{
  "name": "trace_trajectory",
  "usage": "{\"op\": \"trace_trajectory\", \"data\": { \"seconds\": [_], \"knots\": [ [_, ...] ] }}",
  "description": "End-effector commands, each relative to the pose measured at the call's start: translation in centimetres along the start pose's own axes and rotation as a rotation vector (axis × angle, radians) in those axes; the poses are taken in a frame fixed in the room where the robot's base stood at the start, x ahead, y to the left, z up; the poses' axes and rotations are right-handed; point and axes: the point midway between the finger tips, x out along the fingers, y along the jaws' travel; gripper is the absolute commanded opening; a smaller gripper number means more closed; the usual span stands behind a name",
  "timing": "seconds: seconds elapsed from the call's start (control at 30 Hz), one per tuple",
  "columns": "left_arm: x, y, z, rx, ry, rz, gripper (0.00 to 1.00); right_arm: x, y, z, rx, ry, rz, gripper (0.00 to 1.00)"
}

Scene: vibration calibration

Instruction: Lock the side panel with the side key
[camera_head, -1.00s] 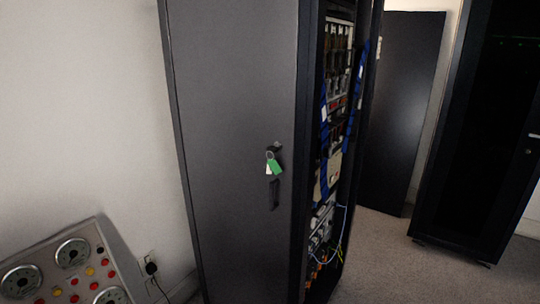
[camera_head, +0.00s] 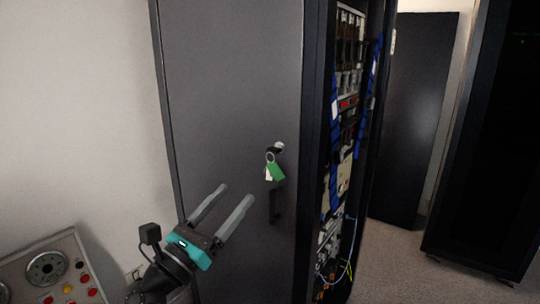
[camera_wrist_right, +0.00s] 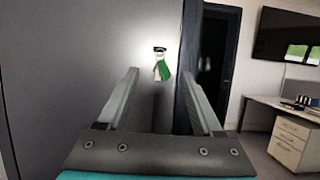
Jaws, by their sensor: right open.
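The side panel (camera_head: 225,110) is a tall dark grey cabinet face. The side key (camera_head: 278,146) sits in its lock, with a ring, a pale tag and a green tag (camera_head: 276,172) hanging below. The key also shows in the right wrist view (camera_wrist_right: 160,49), ahead of the fingers with the green tag under it. A dark handle (camera_head: 274,201) is below the lock. My right gripper (camera_head: 236,193) is open and empty, in front of the panel, left of and below the key and apart from it. My left gripper is not in view.
The rack's open side (camera_head: 343,150) with modules and cables is right of the panel. A console with dials and buttons (camera_head: 45,268) stands at the lower left. Another dark cabinet (camera_head: 495,150) is at the right. The right wrist view shows a desk with drawers (camera_wrist_right: 290,140).

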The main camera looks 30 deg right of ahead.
Motion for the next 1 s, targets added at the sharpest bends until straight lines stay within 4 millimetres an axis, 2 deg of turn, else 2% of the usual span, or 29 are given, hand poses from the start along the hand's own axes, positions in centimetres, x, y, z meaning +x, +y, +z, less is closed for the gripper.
{"op": "trace_trajectory", "data": {
  "seconds": [0.4, 0.6, 0.8, 1.0],
  "knots": [
    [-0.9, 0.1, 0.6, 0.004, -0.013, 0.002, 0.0, 8.8, 0.0, 0.2, -0.006, -0.009, -0.002, 0.68],
    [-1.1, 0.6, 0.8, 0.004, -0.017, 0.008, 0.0, 12.2, 0.0, 0.2, -0.007, -0.007, 0.0, 0.68],
    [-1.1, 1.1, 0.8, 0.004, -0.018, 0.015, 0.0, 13.9, 0.0, 0.1, -0.007, -0.004, 0.001, 0.68],
    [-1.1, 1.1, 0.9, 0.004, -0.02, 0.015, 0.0, 14.2, 0.0, 0.0, -0.007, -0.004, 0.002, 0.68]
  ]
}}
